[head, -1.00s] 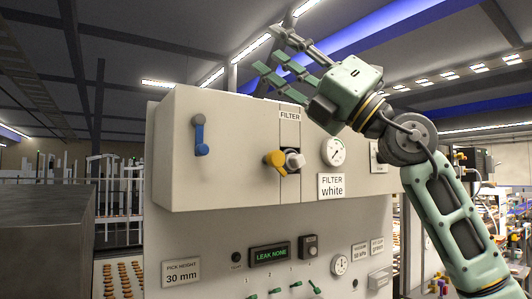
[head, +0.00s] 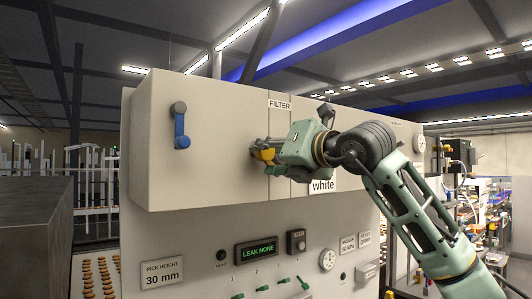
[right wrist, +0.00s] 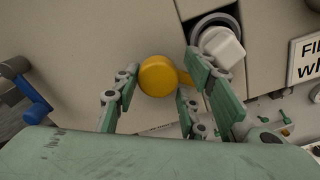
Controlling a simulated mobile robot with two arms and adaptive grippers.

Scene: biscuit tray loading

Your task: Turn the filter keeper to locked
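The yellow keeper (right wrist: 157,76) has a round knob and a short arm reaching right toward the white filter (right wrist: 224,46) in its dark recess. In the head view the keeper (head: 265,155) is partly covered by my right gripper (head: 260,152), below the FILTER label (head: 280,104). In the right wrist view, the fingers of my right gripper (right wrist: 160,80) stand open on either side of the yellow knob. I cannot tell whether any finger touches it. The white filter is hidden in the head view. My left gripper is not in view.
A blue lever (head: 181,130) hangs on the cabinet front (head: 220,170) left of the keeper. A "white" sign (head: 322,186) lies just below my right gripper. The lower panel carries a "LEAK NONE" display (head: 256,252), green switches and a gauge (head: 327,259).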

